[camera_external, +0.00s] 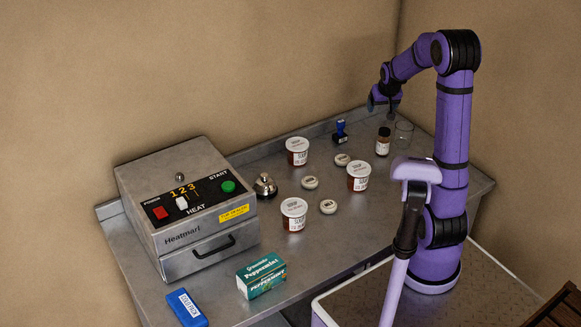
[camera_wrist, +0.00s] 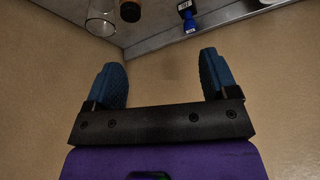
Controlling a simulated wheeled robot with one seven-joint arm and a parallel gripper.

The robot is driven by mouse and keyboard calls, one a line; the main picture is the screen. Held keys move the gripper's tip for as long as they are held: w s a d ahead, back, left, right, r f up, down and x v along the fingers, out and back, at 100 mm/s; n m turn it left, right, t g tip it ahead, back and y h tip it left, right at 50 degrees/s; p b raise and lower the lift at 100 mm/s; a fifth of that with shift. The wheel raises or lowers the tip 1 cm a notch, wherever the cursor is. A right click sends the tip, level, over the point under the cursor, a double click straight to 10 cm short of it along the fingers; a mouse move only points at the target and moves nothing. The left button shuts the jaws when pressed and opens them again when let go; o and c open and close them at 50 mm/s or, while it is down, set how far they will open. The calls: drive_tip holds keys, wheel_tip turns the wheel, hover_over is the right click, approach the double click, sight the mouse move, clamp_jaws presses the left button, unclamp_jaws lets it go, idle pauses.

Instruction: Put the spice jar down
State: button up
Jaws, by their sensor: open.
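The spice jar (camera_external: 382,146), a small brown jar with a dark cap and pale label, stands upright on the metal counter (camera_external: 335,215) near its back right part. In the wrist view the jar (camera_wrist: 130,11) is cut by the top edge. My gripper (camera_external: 389,108) is above the counter, up and behind the jar in the external view, and apart from it. In the wrist view my gripper (camera_wrist: 161,62) has its two blue fingers wide apart with nothing between them.
A clear glass (camera_external: 403,134) stands just right of the jar, and a blue stamp (camera_external: 340,132) stands to its left. Soup tubs (camera_external: 358,177) and small lids (camera_external: 342,160) lie nearer. A heater box (camera_external: 185,205), bell (camera_external: 265,186) and tea box (camera_external: 262,276) are at left.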

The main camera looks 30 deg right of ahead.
drive_tip(key=s+a+r+n+y, duration=0.1)
drive_tip(key=s+a+r+n, duration=0.1)
drive_tip(key=s+a+r, duration=1)
drive_tip(key=s+a+n, duration=0.1)
drive_tip(key=s+a, duration=0.3)
drive_tip(key=s, duration=0.4)
drive_tip(key=s+a+f+n+y, duration=0.1)
drive_tip(key=s+a, duration=0.2)
drive_tip(key=s, duration=0.5)
drive_tip(key=shift+s+a+t, duration=0.3)
drive_tip(key=shift+s+a, duration=0.05)
drive_tip(key=shift+a, duration=0.05)
